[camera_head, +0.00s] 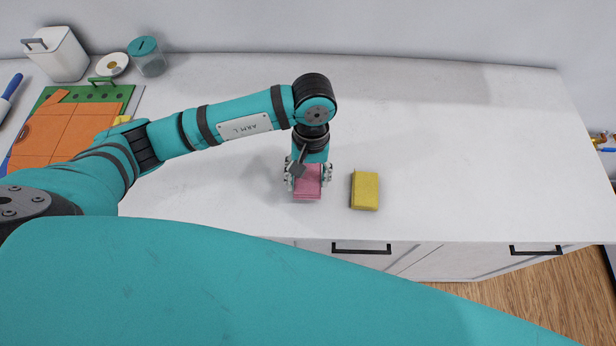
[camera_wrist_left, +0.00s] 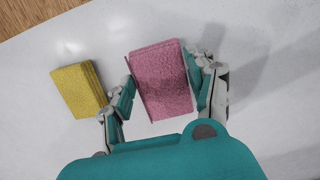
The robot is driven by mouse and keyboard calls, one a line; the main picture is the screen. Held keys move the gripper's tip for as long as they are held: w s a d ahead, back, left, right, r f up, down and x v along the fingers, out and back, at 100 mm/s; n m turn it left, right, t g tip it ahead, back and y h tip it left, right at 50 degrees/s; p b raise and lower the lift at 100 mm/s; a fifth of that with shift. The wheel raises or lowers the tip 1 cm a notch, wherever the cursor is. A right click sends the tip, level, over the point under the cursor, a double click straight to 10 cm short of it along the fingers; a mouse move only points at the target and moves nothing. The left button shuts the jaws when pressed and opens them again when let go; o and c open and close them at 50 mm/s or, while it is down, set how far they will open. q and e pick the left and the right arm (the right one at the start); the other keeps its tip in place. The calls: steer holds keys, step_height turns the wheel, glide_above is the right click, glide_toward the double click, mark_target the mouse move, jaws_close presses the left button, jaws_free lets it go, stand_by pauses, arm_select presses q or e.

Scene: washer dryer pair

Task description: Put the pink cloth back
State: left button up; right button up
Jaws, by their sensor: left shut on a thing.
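A folded pink cloth (camera_head: 307,183) is at my left gripper, over the white counter near its front edge. My left gripper (camera_head: 308,176) points down and is shut on the pink cloth, with one finger on each side. In the left wrist view the pink cloth (camera_wrist_left: 162,82) fills the space between the two fingers of my left gripper (camera_wrist_left: 158,90). I cannot tell whether the cloth touches the counter. My right gripper is not in view.
A folded yellow cloth (camera_head: 365,191) lies just right of the pink cloth, apart from it. At the left stand a white canister (camera_head: 58,55), a teal-lidded jar (camera_head: 148,58) and stacked boards (camera_head: 55,135). The counter's right half (camera_head: 470,140) is clear.

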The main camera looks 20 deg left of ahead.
mark_target(308, 181)
arm_select(q)
step_height(308, 181, down, 2)
steer(key=shift+f+p, duration=0.1)
steer(key=shift+p, duration=0.6)
steer(key=shift+f, duration=0.5)
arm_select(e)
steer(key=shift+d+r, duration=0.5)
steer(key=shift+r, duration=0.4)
arm_select(q)
steer(key=o, duration=1.6)
steer(key=shift+c, duration=0.2)
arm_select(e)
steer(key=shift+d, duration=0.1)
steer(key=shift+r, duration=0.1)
